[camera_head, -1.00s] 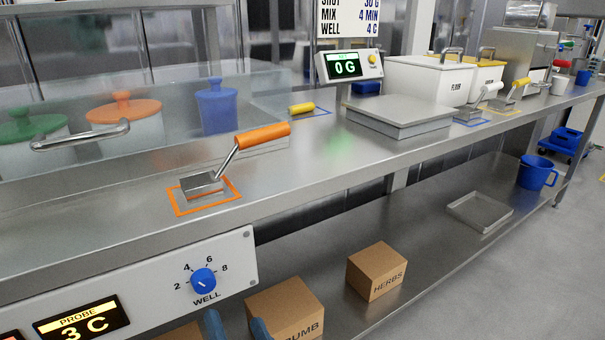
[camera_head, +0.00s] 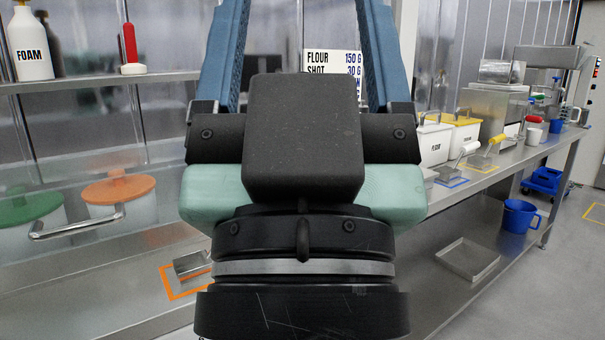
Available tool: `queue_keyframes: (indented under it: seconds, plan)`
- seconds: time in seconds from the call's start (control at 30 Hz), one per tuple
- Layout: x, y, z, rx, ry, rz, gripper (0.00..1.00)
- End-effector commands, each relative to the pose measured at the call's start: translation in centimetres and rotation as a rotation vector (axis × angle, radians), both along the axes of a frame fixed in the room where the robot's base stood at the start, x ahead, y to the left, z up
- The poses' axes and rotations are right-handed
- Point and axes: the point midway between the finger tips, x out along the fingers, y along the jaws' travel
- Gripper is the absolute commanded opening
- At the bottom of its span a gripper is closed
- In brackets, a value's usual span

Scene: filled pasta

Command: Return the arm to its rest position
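My gripper (camera_head: 305,30) fills the middle of the head view, close to the camera and pointing upward. Its two blue fingers stand wide apart with nothing between them. The fingertips run out of the top of the picture. The black wrist and pale green housing hide the middle of the steel counter (camera_head: 100,300). My gripper appears raised in front of the counter, touching nothing that I can see.
A metal scoop (camera_head: 190,265) lies in an orange outline at left, its handle hidden. Lidded pots (camera_head: 120,195) stand behind a rail. White and yellow bins (camera_head: 432,145) stand at right. A blue jug (camera_head: 519,215) and a shallow tray (camera_head: 468,260) are on the lower shelf.

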Motion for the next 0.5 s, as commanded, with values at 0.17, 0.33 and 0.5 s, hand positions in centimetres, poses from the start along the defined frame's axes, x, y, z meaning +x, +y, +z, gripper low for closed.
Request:
queue_keyframes:
  seconds: [0.17, 0.33, 0.5]
  plan:
    - [0.0, 0.0, 7.0, 0.0, 0.002, 0.001, 0.76]
    - [0.1, 0.1, 12.3, 0.0, 0.002, 0.003, 0.76]
    - [0.1, 0.1, 17.5, 0.0, 0.003, 0.003, 0.76]
